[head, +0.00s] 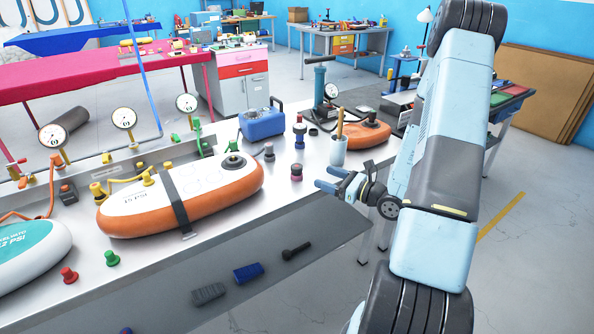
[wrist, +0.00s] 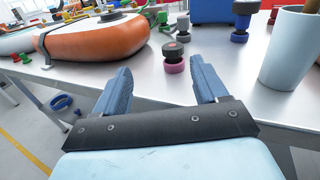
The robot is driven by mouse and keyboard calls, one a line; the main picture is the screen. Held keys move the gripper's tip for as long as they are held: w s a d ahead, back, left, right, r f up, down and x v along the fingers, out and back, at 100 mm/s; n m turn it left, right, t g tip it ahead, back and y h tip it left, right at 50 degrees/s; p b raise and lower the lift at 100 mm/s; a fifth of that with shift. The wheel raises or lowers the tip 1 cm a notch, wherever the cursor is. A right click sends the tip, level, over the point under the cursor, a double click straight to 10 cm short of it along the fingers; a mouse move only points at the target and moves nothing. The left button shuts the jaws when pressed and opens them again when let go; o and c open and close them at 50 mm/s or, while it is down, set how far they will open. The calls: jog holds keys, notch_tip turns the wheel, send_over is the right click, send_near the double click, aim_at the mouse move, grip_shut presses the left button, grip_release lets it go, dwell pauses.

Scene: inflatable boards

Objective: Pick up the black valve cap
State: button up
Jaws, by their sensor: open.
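Several small valve caps stand on the grey workbench (head: 215,215). A black-topped cap with a pink lower part (head: 296,172) stands near the front edge; it also shows in the wrist view (wrist: 173,57), ahead of and between my fingers. A dark grey cap (head: 269,152) stands close to the orange-and-white board, and a taller black cap with blue and red parts (head: 299,130) stands farther back. I cannot tell for certain which is the black valve cap. My gripper (head: 328,180) is open and empty, just off the bench's front edge, its blue fingers (wrist: 160,68) pointing at the pink-based cap.
A pale cup (head: 338,152) holding a wooden handle stands close right of the caps. The orange-and-white board (head: 200,195) lies left, under a dark strap. A blue box (head: 262,123) and a pump (head: 321,85) stand behind. Red (head: 68,275) and green (head: 112,258) caps stand front left.

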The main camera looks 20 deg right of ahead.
jog(key=d+f+m+h, duration=0.1)
jog(key=f, duration=0.1)
jog(key=t, duration=0.1)
send_near(298, 166)
jog(key=x, duration=0.5)
jog(key=shift+d, duration=0.1)
jog(key=shift+x, duration=2.6)
jog(key=shift+s+f, duration=0.1)
jog(key=shift+f, duration=0.05)
jog(key=shift+c, duration=0.3)
jog(key=c, duration=1)
